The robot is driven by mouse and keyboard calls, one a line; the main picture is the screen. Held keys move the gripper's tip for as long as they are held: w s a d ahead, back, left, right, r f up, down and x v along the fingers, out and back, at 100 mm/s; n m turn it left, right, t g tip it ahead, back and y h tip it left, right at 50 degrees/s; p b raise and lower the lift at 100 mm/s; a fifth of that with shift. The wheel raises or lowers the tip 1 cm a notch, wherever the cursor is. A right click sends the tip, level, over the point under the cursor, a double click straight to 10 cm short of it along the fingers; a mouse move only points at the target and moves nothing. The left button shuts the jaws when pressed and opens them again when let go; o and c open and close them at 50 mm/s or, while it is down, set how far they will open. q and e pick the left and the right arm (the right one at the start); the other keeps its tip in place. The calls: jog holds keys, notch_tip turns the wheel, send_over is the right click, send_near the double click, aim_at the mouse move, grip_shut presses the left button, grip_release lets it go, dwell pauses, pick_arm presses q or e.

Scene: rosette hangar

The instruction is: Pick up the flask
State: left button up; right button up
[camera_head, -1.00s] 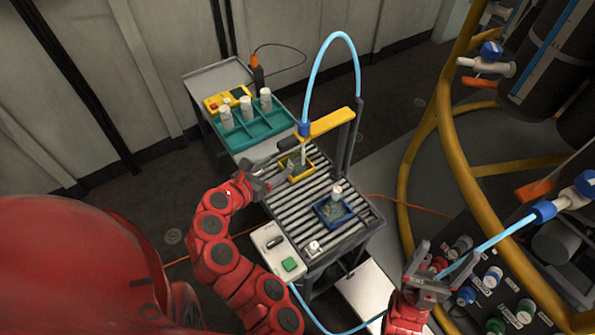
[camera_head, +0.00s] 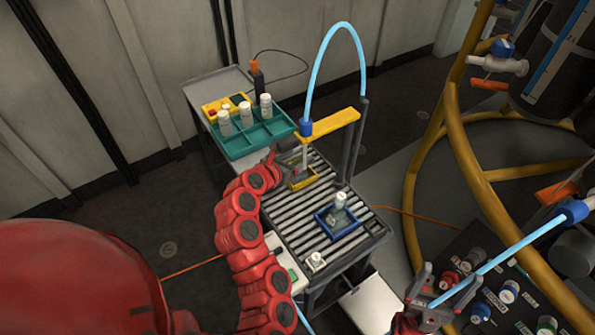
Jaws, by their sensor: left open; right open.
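A small greyish flask with a white cap (camera_head: 340,200) stands upright in a blue tray (camera_head: 326,232) on the roller table. My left gripper (camera_head: 290,155) is open beside the yellow tray (camera_head: 302,184), below the yellow nozzle arm, and apart from the capped flask. Whether anything sits in the yellow tray is hard to tell, as my gripper and the nozzle partly cover it. My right gripper (camera_head: 440,292) is open at the lower right, by the blue hose and the valve panel, far from the flask.
The roller table (camera_head: 285,220) carries a yellow nozzle arm (camera_head: 330,124) with a looping blue hose (camera_head: 312,70). A teal rack (camera_head: 262,136) holds several white bottles behind it. Yellow pipes (camera_head: 415,180) and a black connector panel (camera_head: 500,270) crowd the right.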

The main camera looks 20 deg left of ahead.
pick_arm(q)
jog(key=shift+w, duration=0.1)
grip_shut()
dwell(0.3)
dwell(1.1)
